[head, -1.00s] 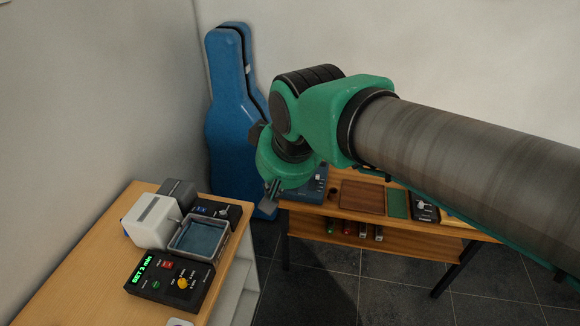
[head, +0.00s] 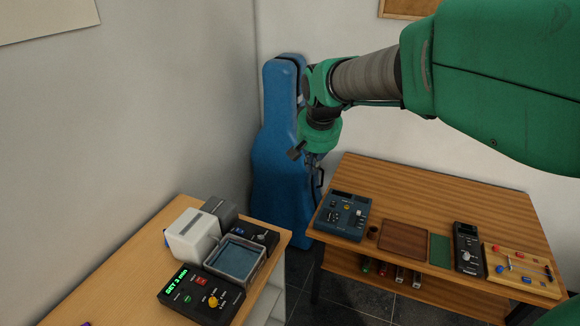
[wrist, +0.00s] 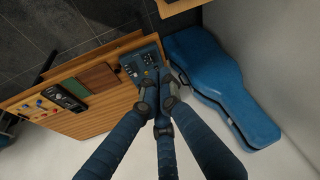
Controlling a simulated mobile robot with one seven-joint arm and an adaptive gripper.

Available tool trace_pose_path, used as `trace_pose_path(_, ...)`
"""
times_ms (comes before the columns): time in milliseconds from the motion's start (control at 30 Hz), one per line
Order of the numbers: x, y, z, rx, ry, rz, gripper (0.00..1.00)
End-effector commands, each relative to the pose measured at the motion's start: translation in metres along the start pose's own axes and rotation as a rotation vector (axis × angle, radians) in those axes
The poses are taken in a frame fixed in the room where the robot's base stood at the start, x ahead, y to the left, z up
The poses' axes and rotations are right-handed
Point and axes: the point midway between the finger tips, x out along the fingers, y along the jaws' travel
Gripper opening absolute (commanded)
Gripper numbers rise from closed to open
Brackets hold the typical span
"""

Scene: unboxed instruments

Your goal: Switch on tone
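I cannot read the word "tone" on any control. A blue instrument (head: 342,215) with a dark display and several small knobs or sliders sits on the left end of the wooden table. It also shows in the wrist view (wrist: 140,64). My gripper (head: 306,160) hangs in the air in front of the blue case, apart from the instruments. In the wrist view my fingers (wrist: 157,88) converge, their tips overlapping the blue instrument's edge in the picture. I see nothing held; whether the tips meet is unclear.
A black meter (head: 467,248), a knobbed wooden board (head: 520,268), a brown tray (head: 404,238) and a green pad (head: 439,250) share the wooden table. On the left desk (head: 120,285) stand a black timer box (head: 190,305) and a basin (head: 240,262). A blue instrument case (head: 278,140) leans in the corner.

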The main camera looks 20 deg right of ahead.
Motion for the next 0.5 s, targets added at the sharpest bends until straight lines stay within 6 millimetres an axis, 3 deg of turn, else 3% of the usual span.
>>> trace_pose_path(500, 0.09, 0.027, -0.087, 0.121, -0.042, 0.046, 0.0)
